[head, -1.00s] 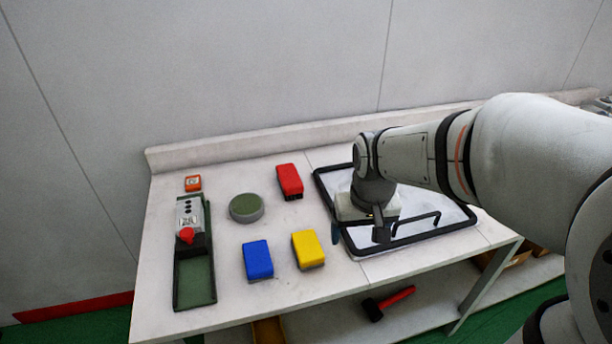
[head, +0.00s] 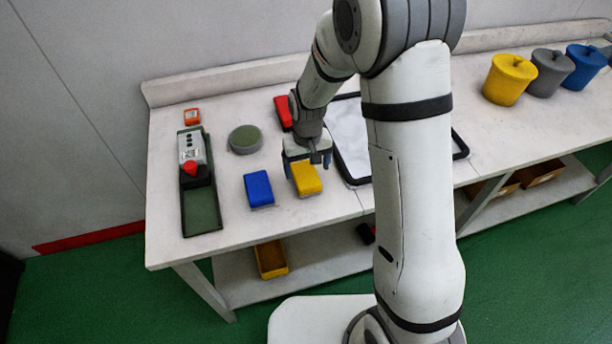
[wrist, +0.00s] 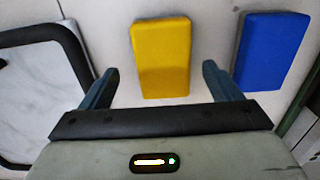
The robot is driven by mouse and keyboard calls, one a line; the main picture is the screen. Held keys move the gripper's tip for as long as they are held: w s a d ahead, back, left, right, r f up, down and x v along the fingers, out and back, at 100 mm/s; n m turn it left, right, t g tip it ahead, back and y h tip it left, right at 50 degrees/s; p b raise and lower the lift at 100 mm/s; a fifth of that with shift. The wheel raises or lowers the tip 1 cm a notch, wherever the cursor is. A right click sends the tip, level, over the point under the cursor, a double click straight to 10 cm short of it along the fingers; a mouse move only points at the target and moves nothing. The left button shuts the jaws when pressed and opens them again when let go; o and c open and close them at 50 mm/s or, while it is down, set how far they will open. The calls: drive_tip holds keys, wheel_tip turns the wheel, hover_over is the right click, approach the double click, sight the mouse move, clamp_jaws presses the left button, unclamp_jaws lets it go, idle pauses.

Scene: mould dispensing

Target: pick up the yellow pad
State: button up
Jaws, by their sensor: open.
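The yellow pad (head: 306,179) lies on the white table near its front edge, just right of the blue pad (head: 259,188). My gripper (head: 306,165) is right by the yellow pad in the head view and partly overlaps its far end. In the wrist view the yellow pad (wrist: 162,57) lies beyond and between the two open, empty fingers of my gripper (wrist: 160,85). The blue pad (wrist: 272,50) is to the right, behind the right finger's tip. I cannot tell how high the fingers are above the table.
A red pad (head: 283,113) and a round green-topped grey disc (head: 245,139) lie farther back. A green tray (head: 201,211) with a control box is at left. A black-framed tray (head: 461,146) is at right, partly behind my arm. Lidded pots (head: 510,79) stand far right.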

sight(305, 174)
drive_tip(key=shift+w+a+f+p, duration=0.1)
drive_tip(key=shift+f+p, duration=0.05)
drive_tip(key=shift+f, duration=0.75)
drive_tip(key=shift+a+f+p, duration=0.1)
drive_tip(key=shift+f+p, duration=0.05)
drive_tip(key=shift+f, duration=0.75)
drive_tip(key=shift+c, duration=0.4)
drive_tip(key=c, duration=1)
